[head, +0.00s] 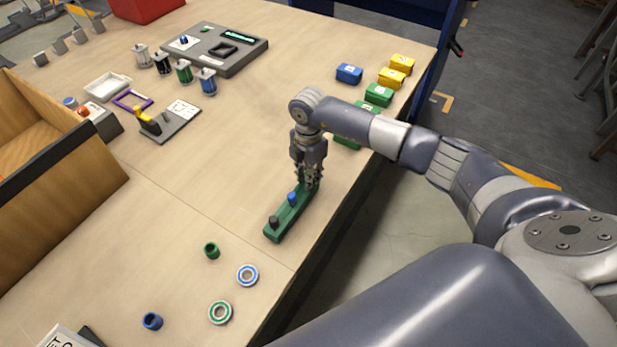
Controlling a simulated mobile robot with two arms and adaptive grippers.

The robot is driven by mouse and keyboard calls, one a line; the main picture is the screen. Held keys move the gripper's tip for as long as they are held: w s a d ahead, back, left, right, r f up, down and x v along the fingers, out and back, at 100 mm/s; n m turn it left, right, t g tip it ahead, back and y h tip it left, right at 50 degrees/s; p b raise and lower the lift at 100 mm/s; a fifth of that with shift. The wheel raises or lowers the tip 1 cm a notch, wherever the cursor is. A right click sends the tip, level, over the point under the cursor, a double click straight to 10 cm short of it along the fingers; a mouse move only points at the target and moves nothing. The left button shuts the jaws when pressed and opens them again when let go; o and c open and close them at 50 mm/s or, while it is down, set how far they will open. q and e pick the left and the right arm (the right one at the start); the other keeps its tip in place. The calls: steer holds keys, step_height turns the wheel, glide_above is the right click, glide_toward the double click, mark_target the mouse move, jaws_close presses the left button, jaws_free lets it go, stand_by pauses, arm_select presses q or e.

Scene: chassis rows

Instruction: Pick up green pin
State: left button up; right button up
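A green bar-shaped holder (275,232) lies near the table's right edge. A black pin (274,221) stands at its near end and a blue pin (292,198) stands farther along it. My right gripper (310,184) points down at the holder's far end, just beyond the blue pin. Its fingers cover that end, and I cannot make out a green pin there or whether the fingers are open or shut. My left gripper is not in view.
Blue, yellow and green blocks (378,95) stand behind my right arm. A wooden bin (95,185) stands left; the table's middle is clear.

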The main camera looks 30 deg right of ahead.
jaws_close()
steer(key=shift+w+r, duration=0.1)
steer(key=shift+r, duration=0.4)
step_height(320, 180, up, 2)
steer(key=shift+r+b, duration=0.15)
steer(key=shift+b, duration=0.5)
steer(key=s+a+r+b, duration=0.1)
steer(key=s+a, duration=0.2)
steer(key=s, duration=0.4)
steer(key=s+a+b, duration=0.1)
steer(key=s+a, duration=0.2)
steer(key=s, duration=0.5)
steer(key=shift+r+b, duration=0.35)
steer(key=shift+a, duration=0.1)
